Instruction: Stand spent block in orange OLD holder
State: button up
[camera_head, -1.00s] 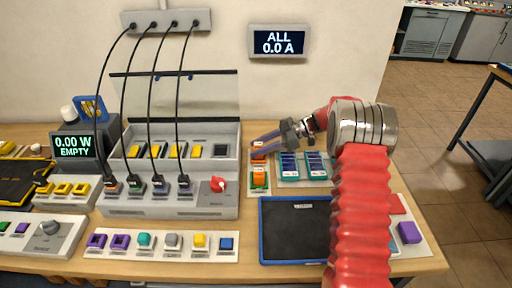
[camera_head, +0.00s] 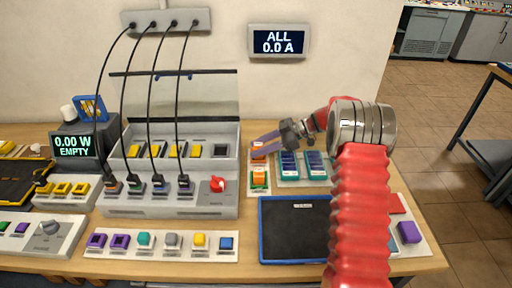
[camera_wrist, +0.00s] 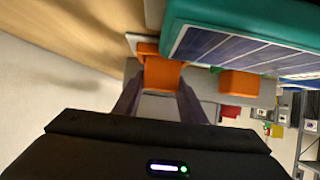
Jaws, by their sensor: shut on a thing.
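My gripper (camera_head: 264,143) reaches left from my red arm, low over the far end of a pale plate behind the dark tray. Its jaws are shut on the spent block, whose shape is hard to make out between the fingers. In the wrist view an orange piece (camera_wrist: 163,73) shows between and beyond the fingertips (camera_wrist: 160,98). In the head view an orange holder (camera_head: 259,178) stands on the plate. A second orange piece (camera_head: 258,154) lies just under the fingers. I cannot tell whether the block touches either one.
A teal rack (camera_head: 302,179) with blue blocks stands close right of the plate and looms beside the fingers in the wrist view. A blue-rimmed dark tray (camera_head: 262,234) lies in front. The grey bench unit (camera_head: 205,208) with hanging cables stands to the left.

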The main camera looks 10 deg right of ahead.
jog(key=shift+f, duration=0.4)
jog(key=o, duration=0.8)
jog(key=shift+d, duration=0.1)
jog(key=shift+v, duration=5.45)
jog(key=shift+s, duration=0.1)
